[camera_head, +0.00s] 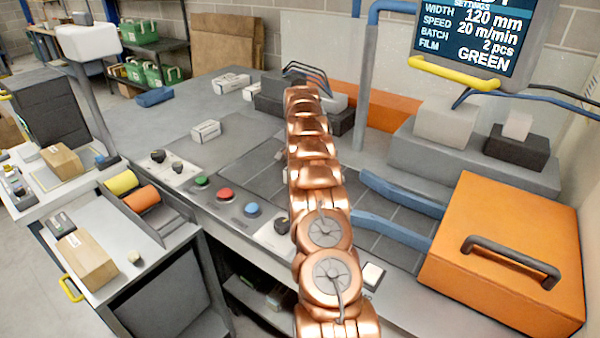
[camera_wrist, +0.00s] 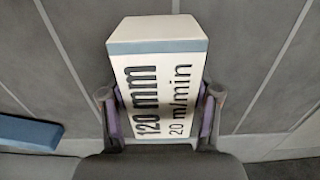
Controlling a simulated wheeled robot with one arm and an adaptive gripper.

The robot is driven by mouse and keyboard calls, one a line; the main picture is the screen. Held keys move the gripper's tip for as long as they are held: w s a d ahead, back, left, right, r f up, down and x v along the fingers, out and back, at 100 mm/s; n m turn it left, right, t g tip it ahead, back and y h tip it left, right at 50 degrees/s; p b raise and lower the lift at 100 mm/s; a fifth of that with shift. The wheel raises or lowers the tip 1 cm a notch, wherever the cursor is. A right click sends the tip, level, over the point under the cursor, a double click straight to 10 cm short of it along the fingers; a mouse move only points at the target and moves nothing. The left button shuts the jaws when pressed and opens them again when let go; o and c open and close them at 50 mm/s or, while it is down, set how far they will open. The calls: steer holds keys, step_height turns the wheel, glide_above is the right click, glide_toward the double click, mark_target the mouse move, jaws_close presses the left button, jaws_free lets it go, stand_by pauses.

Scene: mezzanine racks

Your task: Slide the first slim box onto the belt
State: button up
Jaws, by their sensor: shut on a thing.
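My gripper (camera_wrist: 160,100) is shut on a white slim box (camera_wrist: 160,32) in the wrist view, one finger on each side. The box carries the print "120 mm" and "20 m/min" and a pale blue-grey band. Below it is the dark grey belt (camera_wrist: 265,45) with thin seam lines; I cannot tell whether the box touches it. In the head view the slatted belt (camera_head: 262,168) runs beside and behind my copper arm, which hides the gripper and held box. Another small white box (camera_head: 206,131) lies on the grey table at left.
Blue guide rails (camera_head: 395,190) and an orange housing with a handle (camera_head: 505,265) stand right of my arm. Buttons, including a red one (camera_head: 225,194), line the front edge. A screen (camera_head: 480,35) reads 120 mm, 20 m/min, 2 pcs, GREEN. More white boxes (camera_head: 202,87) lie farther back.

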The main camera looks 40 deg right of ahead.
steer(key=o, duration=1.4)
steer(key=shift+o, duration=0.2)
